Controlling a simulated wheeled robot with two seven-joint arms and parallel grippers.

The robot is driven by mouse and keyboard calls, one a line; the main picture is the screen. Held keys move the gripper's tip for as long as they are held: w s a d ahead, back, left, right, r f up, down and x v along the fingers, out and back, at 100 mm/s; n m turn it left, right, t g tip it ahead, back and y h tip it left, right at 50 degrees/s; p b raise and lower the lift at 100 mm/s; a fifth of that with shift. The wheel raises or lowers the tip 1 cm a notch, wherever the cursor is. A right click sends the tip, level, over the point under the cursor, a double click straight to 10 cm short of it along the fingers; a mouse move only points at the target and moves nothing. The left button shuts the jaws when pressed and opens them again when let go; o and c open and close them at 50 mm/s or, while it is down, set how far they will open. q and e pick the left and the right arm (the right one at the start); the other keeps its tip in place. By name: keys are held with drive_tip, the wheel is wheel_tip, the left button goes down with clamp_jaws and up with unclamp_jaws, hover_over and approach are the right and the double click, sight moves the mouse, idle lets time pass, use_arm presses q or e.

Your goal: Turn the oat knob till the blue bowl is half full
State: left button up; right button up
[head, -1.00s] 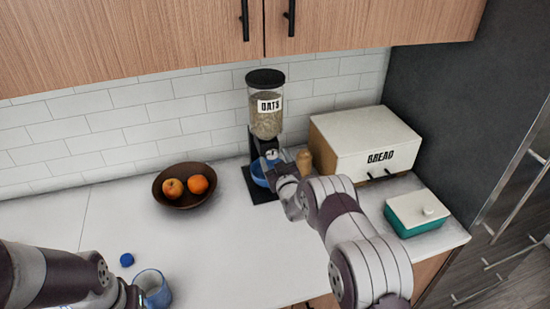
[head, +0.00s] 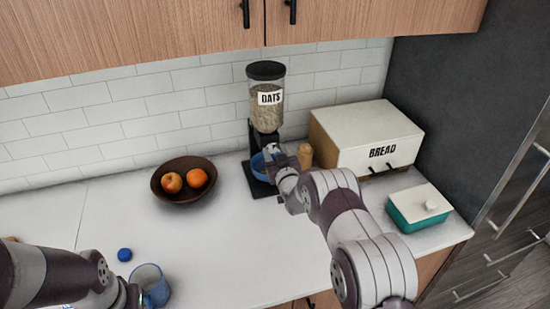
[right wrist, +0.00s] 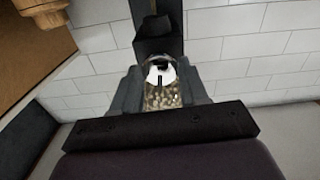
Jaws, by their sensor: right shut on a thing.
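The oat dispenser (head: 266,108) stands by the tiled wall, with a clear canister labelled OATS on a black stand. The blue bowl (head: 259,166) sits low at the stand, partly hidden by my right arm; its fill level cannot be seen. My right gripper (head: 272,153) is at the front of the dispenser, just above the bowl, shut on the knob, which is mostly hidden. In the right wrist view the fingers (right wrist: 160,88) frame the oats canister (right wrist: 162,97). My left gripper (head: 132,298) is at the lower left beside a blue cup, its fingers not clear.
A brown bowl (head: 178,196) with fruit stands left of the dispenser. A wooden mill (head: 305,156), a bread box (head: 345,139) and a teal lidded dish (head: 403,219) are on the right. A blue cap (head: 124,255) and the blue cup (head: 154,285) lie front left. The middle counter is clear.

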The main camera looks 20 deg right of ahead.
drive_tip(key=m+b, duration=0.6)
drive_tip(key=shift+f, duration=0.35)
drive_tip(key=shift+r+m+b, duration=0.2)
drive_tip(key=shift+m+b, duration=1.2)
drive_tip(key=shift+m, duration=0.5)
drive_tip(key=o, duration=1.1)
drive_tip(key=shift+c, duration=0.2)
drive_tip(key=shift+s+r, duration=0.1)
drive_tip(key=shift+r, duration=0.05)
drive_tip(key=shift+s, duration=0.15)
drive_tip(key=s+b, duration=0.2)
drive_tip(key=s, duration=1)
drive_tip(key=shift+s+d+b, duration=0.2)
drive_tip(key=shift+d+b, duration=0.05)
drive_tip(key=shift+b, duration=0.05)
